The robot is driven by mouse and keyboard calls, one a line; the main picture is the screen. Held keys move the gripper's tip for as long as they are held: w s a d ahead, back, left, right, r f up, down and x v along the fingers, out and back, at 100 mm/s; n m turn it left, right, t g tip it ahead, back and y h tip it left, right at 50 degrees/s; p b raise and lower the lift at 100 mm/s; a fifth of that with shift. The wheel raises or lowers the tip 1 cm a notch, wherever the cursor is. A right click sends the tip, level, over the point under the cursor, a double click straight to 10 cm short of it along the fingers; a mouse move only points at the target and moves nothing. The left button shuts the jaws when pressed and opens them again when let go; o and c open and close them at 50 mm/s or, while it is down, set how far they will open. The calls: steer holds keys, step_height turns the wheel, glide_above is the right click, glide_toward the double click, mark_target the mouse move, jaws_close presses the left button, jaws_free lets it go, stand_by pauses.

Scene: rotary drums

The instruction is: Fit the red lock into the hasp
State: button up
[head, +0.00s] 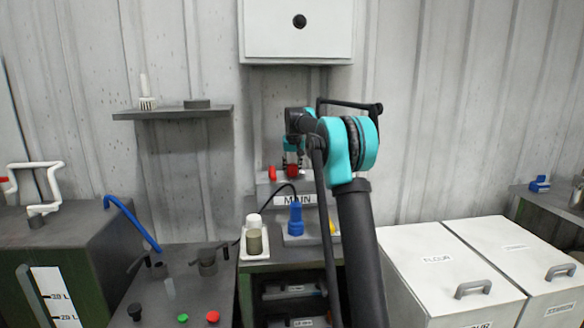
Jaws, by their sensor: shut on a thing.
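My gripper (291,158) points down above the small stand marked MAIN, with my teal and black arm reaching in from the right. A small red piece (292,169), which looks like the red lock, is at its fingertips, and the gripper is shut on it. Another red piece (272,173) stands just left of it on the light box (264,188) behind the MAIN label (295,200). The hasp is not clear at this size. I cannot tell whether the held piece touches the box.
A white cabinet (297,48) hangs above. A shelf (172,113) is at left, white bins (437,262) at right.

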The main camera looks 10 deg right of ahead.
steer(key=shift+f, duration=0.15)
steer(key=o, duration=1.3)
steer(key=v, duration=1.2)
steer(key=shift+s, duration=0.1)
